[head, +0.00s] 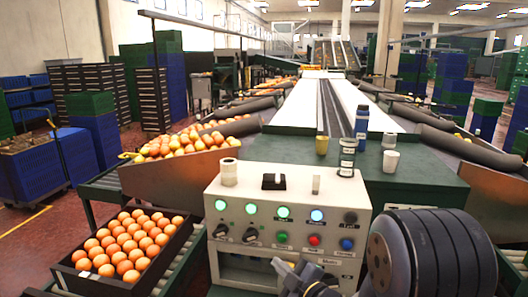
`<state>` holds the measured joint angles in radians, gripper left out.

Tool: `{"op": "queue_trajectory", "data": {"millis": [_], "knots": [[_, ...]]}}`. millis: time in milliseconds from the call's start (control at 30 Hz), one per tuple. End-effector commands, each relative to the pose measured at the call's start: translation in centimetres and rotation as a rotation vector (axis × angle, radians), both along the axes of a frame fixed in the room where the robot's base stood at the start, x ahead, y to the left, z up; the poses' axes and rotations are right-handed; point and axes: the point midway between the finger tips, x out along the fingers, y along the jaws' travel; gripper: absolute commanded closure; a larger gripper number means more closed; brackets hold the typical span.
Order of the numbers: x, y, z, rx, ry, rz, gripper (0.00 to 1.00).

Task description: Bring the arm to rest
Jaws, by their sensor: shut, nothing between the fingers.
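My gripper (303,279) shows at the bottom edge of the head view, in front of the lower part of the control box (288,208). Its fingers are shut with nothing between them. Part of it is cut off by the frame edge. My dark, rounded arm link fills the lower right and hides the box's lower right corner. The box has lit green and cyan lamps, knobs and coloured buttons on its sloped front. The gripper looks close to the box front; I cannot tell whether they touch.
Cups, a jar (347,157) and a blue bottle (361,122) stand on the green surface (425,182) behind the box. Red floor (35,258) is open at far left.

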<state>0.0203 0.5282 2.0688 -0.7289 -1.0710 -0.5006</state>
Motion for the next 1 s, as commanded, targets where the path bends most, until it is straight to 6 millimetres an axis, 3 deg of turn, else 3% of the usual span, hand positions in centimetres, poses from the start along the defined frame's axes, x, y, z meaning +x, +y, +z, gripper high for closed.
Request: {"op": "queue_trajectory", "data": {"millis": [233,433,633,800,1000], "knots": [[3.7,-0.8,-0.3,0.0,-0.003,0.0,1.0],[3.4,-0.7,-0.4,-0.001,-0.004,0.0,1.0],[1.0,-0.2,-0.1,-0.001,0.0,-0.001,1.0],[3.8,-0.8,0.2,0.0,0.002,-0.002,1.0],[3.5,-0.7,0.5,0.001,0.004,0.0,1.0]]}}
